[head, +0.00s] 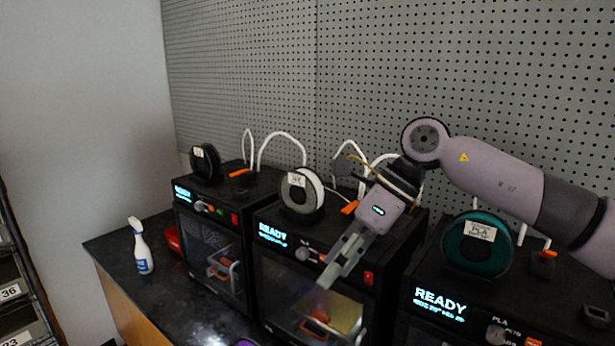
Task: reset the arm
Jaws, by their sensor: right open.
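My right arm comes in from the right edge of the head view, over the rightmost printer. My right gripper (330,278) points down and to the left in front of the middle printer. It is open, and I see nothing held in it. Its fingers cover part of the middle printer's front. My left gripper is not in view.
Three black printers stand in a row: left (209,245), middle (275,280) and right (425,322). Spools sit on them, black (206,163), white (301,191) and teal (478,245). A spray bottle (142,252) stands on the dark counter (122,262). A pegboard (290,70) is behind.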

